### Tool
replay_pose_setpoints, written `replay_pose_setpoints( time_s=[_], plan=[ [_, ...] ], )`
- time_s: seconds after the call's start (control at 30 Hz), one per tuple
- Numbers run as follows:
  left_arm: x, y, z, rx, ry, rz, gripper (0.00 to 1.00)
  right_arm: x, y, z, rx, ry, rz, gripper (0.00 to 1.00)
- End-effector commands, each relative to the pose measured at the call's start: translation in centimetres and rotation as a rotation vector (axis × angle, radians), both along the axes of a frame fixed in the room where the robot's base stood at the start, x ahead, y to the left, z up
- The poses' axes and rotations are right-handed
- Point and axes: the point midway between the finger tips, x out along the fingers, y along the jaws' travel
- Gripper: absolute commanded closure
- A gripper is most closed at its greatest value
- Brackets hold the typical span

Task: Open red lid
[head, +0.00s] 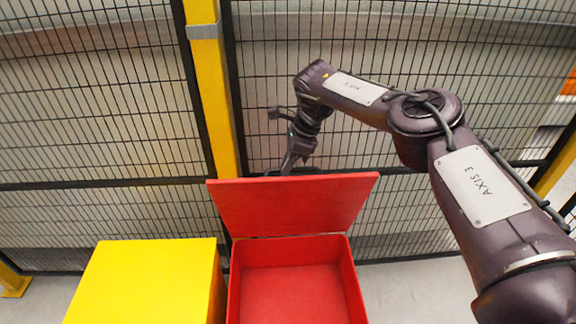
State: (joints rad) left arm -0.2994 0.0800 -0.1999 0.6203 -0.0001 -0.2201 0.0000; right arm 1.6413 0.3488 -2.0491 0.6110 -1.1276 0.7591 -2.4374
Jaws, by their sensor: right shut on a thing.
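The red lid (292,205) stands raised at the back of the red box (291,280), tilted well up from the rim. The open box looks empty in the part I see. My right arm reaches in from the right, over and behind the box. My left gripper is not in view.
A yellow box (148,283) stands close to the left of the red box. A black mesh fence (100,110) with a yellow post (212,90) stands behind the lid. Bare grey floor (415,290) shows to the right of the red box.

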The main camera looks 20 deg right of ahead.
Motion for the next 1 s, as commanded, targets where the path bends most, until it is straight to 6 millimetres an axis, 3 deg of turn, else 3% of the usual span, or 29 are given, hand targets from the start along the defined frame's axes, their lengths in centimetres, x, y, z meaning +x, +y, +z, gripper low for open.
replay_pose_setpoints(
  time_s=[0.6,0.63,0.8,1.0],
  plan=[
    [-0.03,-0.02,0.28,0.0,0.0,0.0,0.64,0.26,-0.26,-0.69,-0.008,0.009,0.001,1.0],
    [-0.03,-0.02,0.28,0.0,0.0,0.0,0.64,0.26,-0.26,-0.69,-0.008,0.009,0.001,0.85],
    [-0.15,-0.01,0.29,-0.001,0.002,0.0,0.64,0.32,-0.22,-0.5,-0.005,0.007,0.0,0.64],
    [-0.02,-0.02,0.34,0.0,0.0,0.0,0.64,0.38,-0.19,-0.28,-0.003,0.005,0.001,0.64]
  ],
)
